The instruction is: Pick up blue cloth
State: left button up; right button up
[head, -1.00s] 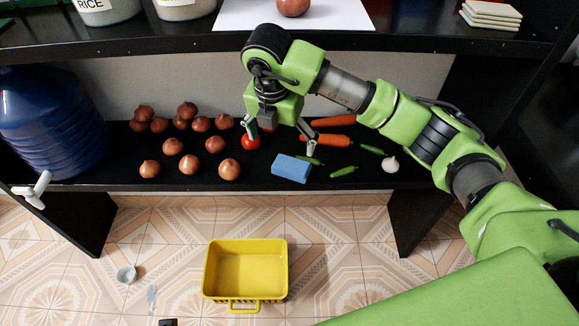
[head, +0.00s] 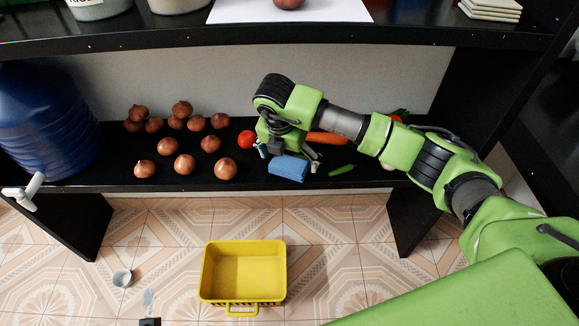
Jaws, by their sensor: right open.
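The blue cloth (head: 288,168) is a folded block lying on the black lower shelf (head: 120,183), near its front edge. My right gripper (head: 288,157) reaches down over the shelf, just behind and above the cloth. Its fingers are spread, one to the left of the cloth and one to the right. It is open and holds nothing; I cannot tell whether a finger touches the cloth. My left gripper is not in view.
Several onions (head: 184,164) lie left of the cloth. A tomato (head: 247,139), carrot (head: 327,138) and green chili (head: 342,169) lie close to my right gripper. A large blue water bottle (head: 45,120) stands at left. A yellow basket (head: 243,270) sits on the tiled floor.

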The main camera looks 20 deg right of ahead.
jog(key=shift+w+d+f, duration=0.1)
jog(key=shift+w+f, duration=0.05)
jog(key=shift+f, duration=0.55)
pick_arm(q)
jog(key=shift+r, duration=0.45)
pick_arm(e)
jog(key=c, duration=1.2)
jog(key=shift+r, duration=0.15)
jog(key=shift+r, duration=0.3)
notch_tip(320, 180, up, 3)
jog(key=shift+f+p, duration=0.2)
jog(key=shift+p, duration=0.1)
pick_arm(q)
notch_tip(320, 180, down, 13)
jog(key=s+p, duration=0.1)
jog(key=p, duration=0.2)
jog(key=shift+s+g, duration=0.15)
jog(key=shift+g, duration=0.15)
pick_arm(e)
jog(key=shift+s+a+r, duration=0.65)
jog(key=shift+s+r, duration=0.95)
jog(key=shift+s, duration=0.65)
jog(key=shift+s+a+r, duration=0.65)
jog(key=shift+s+r, duration=0.95)
jog(key=shift+s, duration=0.65)
jog(key=shift+s+a+r, duration=0.65)
jog(key=shift+s+r, duration=0.95)
jog(key=shift+s, duration=0.65)
